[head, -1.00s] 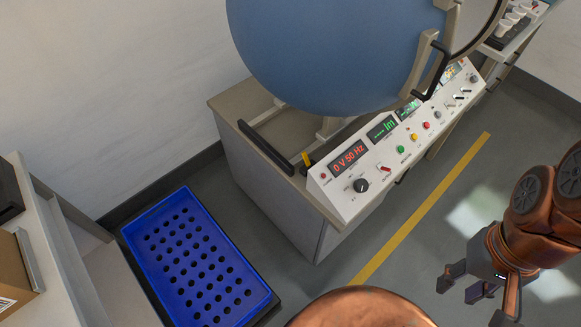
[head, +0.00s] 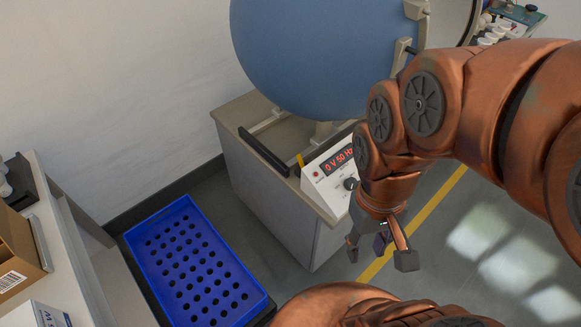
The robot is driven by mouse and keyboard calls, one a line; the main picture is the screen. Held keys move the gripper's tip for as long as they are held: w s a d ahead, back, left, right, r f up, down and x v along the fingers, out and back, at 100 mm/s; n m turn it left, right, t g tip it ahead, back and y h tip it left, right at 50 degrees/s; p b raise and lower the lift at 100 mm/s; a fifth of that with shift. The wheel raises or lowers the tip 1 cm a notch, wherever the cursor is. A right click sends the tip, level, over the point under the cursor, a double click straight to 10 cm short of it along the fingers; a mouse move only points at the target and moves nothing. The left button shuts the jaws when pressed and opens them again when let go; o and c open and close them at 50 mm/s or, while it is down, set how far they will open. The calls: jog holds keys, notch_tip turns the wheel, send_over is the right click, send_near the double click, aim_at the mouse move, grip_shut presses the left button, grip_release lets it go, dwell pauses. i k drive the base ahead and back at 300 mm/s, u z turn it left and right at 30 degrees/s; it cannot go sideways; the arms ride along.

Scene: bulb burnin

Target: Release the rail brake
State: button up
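A small yellow lever (head: 300,160) stands at the front end of a dark rail (head: 263,151) on the bench top, beside the control panel. It looks like the rail brake, but its exact setting is too small to tell.
A large blue sphere (head: 305,55) sits over the grey bench (head: 255,190). A blue tray with holes (head: 195,265) lies low at left. A shelf with a cardboard box (head: 18,250) is at far left. Open floor with a yellow line (head: 428,210) lies right of the bench.

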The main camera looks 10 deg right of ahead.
aim_at(303, 165)
jog(key=k, duration=1.35)
jog(key=u, duration=0.25)
jog(key=i, duration=0.65)
jog(key=u, duration=0.9)
jog(key=i, duration=0.55)
jog(key=u, duration=0.35)
